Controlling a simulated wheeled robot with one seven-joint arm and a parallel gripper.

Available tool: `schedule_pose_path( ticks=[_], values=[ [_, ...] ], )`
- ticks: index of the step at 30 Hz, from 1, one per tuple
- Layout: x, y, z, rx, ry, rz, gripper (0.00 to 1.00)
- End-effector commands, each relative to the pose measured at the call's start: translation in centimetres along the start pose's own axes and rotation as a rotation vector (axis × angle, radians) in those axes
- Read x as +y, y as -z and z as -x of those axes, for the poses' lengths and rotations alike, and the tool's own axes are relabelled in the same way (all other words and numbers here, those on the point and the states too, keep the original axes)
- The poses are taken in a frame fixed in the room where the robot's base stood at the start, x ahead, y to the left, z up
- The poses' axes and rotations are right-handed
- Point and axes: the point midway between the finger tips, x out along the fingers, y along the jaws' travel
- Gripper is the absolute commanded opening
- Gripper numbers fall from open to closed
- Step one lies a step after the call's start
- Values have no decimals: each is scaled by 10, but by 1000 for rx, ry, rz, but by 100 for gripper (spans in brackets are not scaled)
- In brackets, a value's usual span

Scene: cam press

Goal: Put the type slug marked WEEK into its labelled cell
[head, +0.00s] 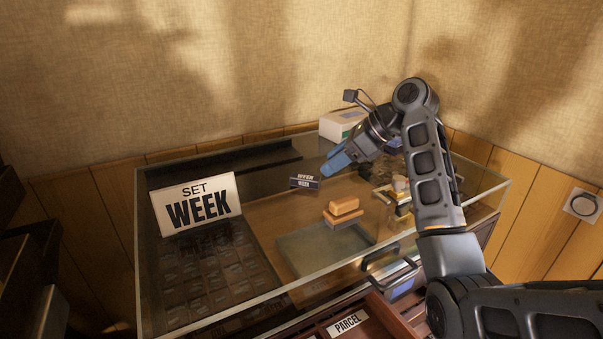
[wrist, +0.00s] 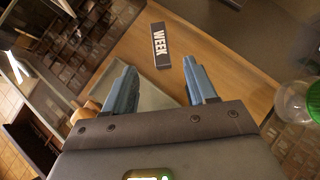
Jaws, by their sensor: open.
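The WEEK slug (head: 304,183) is a small dark block with white lettering, lying inside the glass-sided case. In the wrist view the WEEK slug (wrist: 160,45) lies on brown wood, just beyond my fingertips and between their lines. My gripper (head: 332,164) has blue fingers, reaches in from the right and is beside the slug in the head view. The fingers (wrist: 160,76) are apart with nothing between them. A dark compartmented tray (head: 262,277) fills the case's left side, many cells holding small pieces. I cannot read its cell labels.
A SET WEEK card (head: 197,205) stands at the case's left. An orange-brown block (head: 343,207) sits by a grey-green slab (head: 318,259). A white box (head: 340,124) stands at the back. The case's glass edge (head: 300,284) crosses the front. A PARCEL label (head: 347,323) is below.

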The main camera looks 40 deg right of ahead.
Motion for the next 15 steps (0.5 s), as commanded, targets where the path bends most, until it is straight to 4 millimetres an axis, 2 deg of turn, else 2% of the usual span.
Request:
schedule_pose_path(
  ticks=[11, 15],
  values=[
    [2, -1, -34, 0, -16, -12, 56],
    [-2, -4, -54, 0, -15, -12, 56]
  ],
)
